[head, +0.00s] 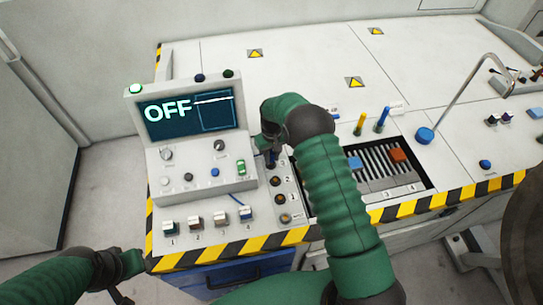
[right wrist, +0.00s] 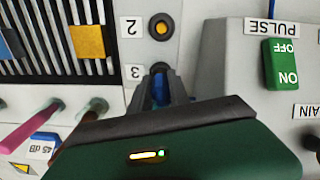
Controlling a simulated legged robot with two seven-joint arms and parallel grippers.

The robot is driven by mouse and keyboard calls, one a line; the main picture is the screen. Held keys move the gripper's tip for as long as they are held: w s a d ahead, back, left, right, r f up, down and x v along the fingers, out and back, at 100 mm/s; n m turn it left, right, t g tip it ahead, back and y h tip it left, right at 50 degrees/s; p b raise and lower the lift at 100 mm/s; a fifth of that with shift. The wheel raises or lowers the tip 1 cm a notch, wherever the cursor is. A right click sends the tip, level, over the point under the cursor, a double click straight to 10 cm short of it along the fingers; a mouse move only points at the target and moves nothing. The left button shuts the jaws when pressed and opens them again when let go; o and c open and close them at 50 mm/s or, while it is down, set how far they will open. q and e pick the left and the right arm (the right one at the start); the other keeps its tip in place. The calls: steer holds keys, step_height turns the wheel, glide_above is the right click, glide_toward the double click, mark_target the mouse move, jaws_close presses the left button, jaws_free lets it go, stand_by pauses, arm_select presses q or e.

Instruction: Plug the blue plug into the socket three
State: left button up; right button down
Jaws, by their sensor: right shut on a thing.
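My right gripper (head: 270,163) is over the far end of the socket strip beside the console. In the right wrist view its fingers (right wrist: 161,90) are shut on the blue plug (right wrist: 160,88), which shows as a blue strip between them. The fingertips are at socket three (right wrist: 160,67), next to the label 3. Only the dark rim of that socket shows, and how deep the plug sits is hidden. Socket two (right wrist: 161,27) is uncovered, with a yellowish centre. My left gripper (head: 122,294) is at the bottom left edge, mostly cut off.
The console (head: 202,160) with its screen reading OFF stands left of the strip. A green switch (right wrist: 283,64) is near the gripper. A slotted bay (head: 375,170) with blue and orange blocks, and upright yellow and blue handles (head: 382,119), are to the right.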

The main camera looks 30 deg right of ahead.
mark_target(272, 153)
steer(key=shift+f+b, duration=0.5)
steer(key=shift+f, duration=0.3)
steer(key=c, duration=1.1)
jaws_free()
steer(key=shift+r, duration=0.1)
steer(key=shift+c, duration=0.2)
step_height(272, 153, up, 17)
steer(key=shift+b, duration=0.4)
steer(key=shift+s+f, duration=0.1)
steer(key=shift+f, duration=0.15)
